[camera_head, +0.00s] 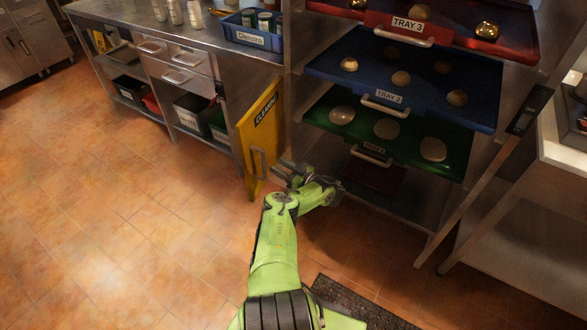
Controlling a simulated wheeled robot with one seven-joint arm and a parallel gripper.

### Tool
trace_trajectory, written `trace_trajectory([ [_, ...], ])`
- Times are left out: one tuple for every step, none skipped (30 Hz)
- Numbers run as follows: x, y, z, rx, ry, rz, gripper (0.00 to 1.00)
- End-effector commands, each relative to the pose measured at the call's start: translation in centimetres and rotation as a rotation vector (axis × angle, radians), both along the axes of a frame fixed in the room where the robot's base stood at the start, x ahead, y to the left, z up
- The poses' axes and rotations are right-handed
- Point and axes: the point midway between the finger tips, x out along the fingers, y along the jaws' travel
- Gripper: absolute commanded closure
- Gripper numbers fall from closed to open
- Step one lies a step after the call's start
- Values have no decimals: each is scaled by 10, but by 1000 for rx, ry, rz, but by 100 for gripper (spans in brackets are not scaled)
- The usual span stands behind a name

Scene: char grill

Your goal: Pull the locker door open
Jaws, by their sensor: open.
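The yellow locker door (264,122), lettered "CLEANING", is in the middle of the head view at the right end of the steel counter. It stands upright, at an angle to the counter front. A pale vertical handle (258,164) shows on its lower part. My gripper (284,170) is open, just right of the door's lower part, with its fingers pointing left towards it. I see nothing between the fingers. I cannot tell whether a finger touches the door. The inside of the locker is hidden.
A steel rack right of the door holds a red tray (455,32), a blue tray (330,67) and a green tray (320,128). The steel counter (150,38) with drawers and bins runs left. A dark floor mat (360,306) lies near my arm. The tiled floor at left is clear.

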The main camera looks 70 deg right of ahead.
Motion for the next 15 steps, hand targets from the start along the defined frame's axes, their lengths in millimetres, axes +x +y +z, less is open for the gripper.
trace_trajectory([
  [-16, 3, 3, 3, 3, -5, 59],
  [-24, 5, 3, 3, 2, -4, 59],
  [-35, 8, 2, 2, 1, -3, 59],
  [-42, 10, 2, 2, 1, -4, 59],
  [-49, 12, 2, 2, 1, -3, 59],
  [-54, 13, 3, 3, -1, -2, 59],
  [-58, 14, 3, 2, -1, -2, 59],
  [-61, 15, 3, 1, -2, -1, 59],
  [-64, 16, 3, 1, -1, -1, 59],
  [-67, 16, 2, 1, -1, -1, 59],
  [-68, 17, 2, 0, -1, -1, 59],
  [-70, 17, 1, 1, -1, -1, 59],
  [-70, 17, 1, 0, 0, 0, 59],
  [-70, 18, 0, 0, 0, 0, 59],
  [-70, 18, 0, 0, 0, 0, 59],
])
